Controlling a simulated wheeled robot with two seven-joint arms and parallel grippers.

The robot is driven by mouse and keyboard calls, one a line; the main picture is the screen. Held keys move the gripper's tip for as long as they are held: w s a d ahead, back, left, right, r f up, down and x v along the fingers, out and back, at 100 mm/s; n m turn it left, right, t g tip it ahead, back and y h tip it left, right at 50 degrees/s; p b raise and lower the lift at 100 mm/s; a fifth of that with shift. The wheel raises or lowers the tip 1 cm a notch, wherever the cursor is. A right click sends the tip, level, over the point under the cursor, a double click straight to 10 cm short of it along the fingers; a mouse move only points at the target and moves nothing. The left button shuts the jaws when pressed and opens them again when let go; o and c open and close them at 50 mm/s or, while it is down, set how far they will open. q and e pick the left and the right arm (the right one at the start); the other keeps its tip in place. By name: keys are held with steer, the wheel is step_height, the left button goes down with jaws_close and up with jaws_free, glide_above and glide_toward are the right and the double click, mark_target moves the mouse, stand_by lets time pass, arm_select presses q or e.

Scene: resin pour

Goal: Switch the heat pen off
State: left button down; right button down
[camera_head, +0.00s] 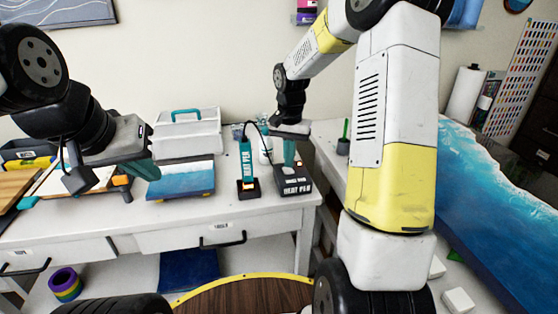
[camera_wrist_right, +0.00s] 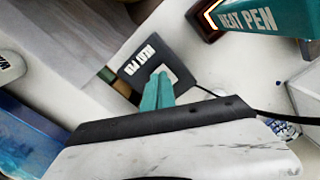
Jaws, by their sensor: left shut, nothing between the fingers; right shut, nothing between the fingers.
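The teal heat pen (camera_head: 246,160) stands upright in its black holder (camera_head: 248,188) on the white table. Its lettered body shows at the top right of the right wrist view (camera_wrist_right: 250,18), with an orange glow at one end. My left gripper (camera_head: 145,172) is shut, above the table's left part.
A blue-and-white resin panel (camera_head: 182,181) lies left of the pen, with a white toolbox (camera_head: 188,133) behind it. A black cable (camera_head: 262,135) arches near the pen. A green-tipped cup (camera_head: 343,145) stands on the right-hand table.

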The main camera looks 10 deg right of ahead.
mark_target(289, 171)
steer(key=shift+f, duration=0.9)
stand_by(0.8)
steer(key=shift+r, duration=3.55)
steer(key=s+r+n+t, duration=0.3)
steer(key=s+r, duration=0.7)
steer(key=s, duration=0.1)
steer(key=s+a+r+n+t+y, duration=0.1)
steer(key=s+a+n+t+y, duration=0.1)
steer(key=s, duration=1.1)
steer(key=shift+s+r+n+t, duration=0.15)
steer(key=shift+r+n+t, duration=0.05)
steer(key=shift+n+t, duration=0.4)
